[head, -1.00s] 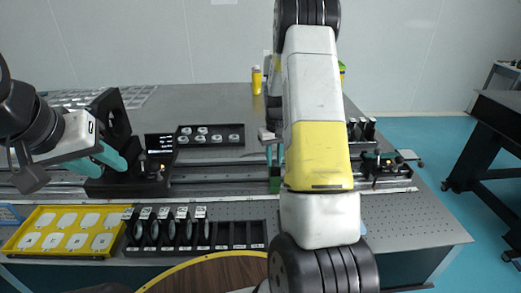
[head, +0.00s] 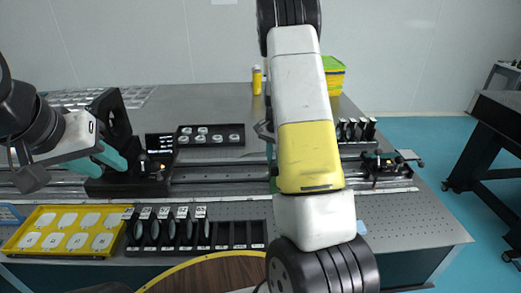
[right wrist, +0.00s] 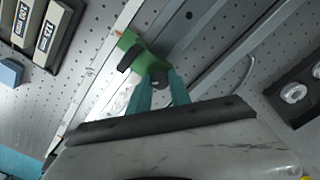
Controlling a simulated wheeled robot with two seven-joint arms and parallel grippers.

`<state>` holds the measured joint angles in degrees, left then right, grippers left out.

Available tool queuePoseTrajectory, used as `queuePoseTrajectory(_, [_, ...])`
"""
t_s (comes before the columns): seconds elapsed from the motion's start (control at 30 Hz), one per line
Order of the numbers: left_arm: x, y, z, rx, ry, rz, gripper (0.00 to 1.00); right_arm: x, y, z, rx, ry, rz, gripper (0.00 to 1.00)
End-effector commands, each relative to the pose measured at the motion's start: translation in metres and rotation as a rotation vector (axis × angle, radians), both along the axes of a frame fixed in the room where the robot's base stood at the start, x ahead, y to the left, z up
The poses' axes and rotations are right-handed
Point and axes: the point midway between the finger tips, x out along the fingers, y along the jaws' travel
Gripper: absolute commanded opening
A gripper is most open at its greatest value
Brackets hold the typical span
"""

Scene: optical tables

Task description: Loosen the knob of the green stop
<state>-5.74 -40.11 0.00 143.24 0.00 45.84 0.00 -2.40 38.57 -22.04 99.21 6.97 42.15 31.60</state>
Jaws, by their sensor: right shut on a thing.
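The green stop (right wrist: 148,60) sits on the metal rail in the right wrist view, with a black lever-like part on its left. Its dark round knob (right wrist: 158,79) faces my right gripper (right wrist: 160,90). The two teal fingers are shut on the knob, one on each side. In the head view my right arm hides most of the stop and the gripper; only a thin green sliver shows beside the arm. My left gripper (head: 112,160) is at the left, its teal fingers close to a black device; its opening is unclear.
The black device with a lit screen (head: 158,143) stands on the rail (head: 215,188). A black tray of round parts (head: 210,141) lies behind. A yellow tray (head: 15,240) and a rack of lens holders (head: 168,232) are in front. Another carriage (head: 382,167) is at the right.

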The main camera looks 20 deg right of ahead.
Motion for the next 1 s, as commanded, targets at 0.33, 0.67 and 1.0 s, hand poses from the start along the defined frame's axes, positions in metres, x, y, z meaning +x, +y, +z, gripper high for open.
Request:
queuePoseTrajectory(0.33, [0.0, 0.0, 0.0, 0.0, 0.0, 0.0, 0.36, 0.0015, -0.0002, 0.001, -0.001, -0.004, -0.145, 0.0])
queuePoseTrajectory(0.67, [0.0, 0.0, 0.0, 0.0, 0.0, 0.0, 0.36, 0.0016, -0.0003, 0.001, -0.001, -0.004, -0.173, 0.0])
queuePoseTrajectory(1.0, [0.0, 0.0, 0.0, 0.0, 0.0, 0.0, 0.36, 0.0013, -0.0002, 0.0009, -0.001, -0.003, -0.171, 0.44])
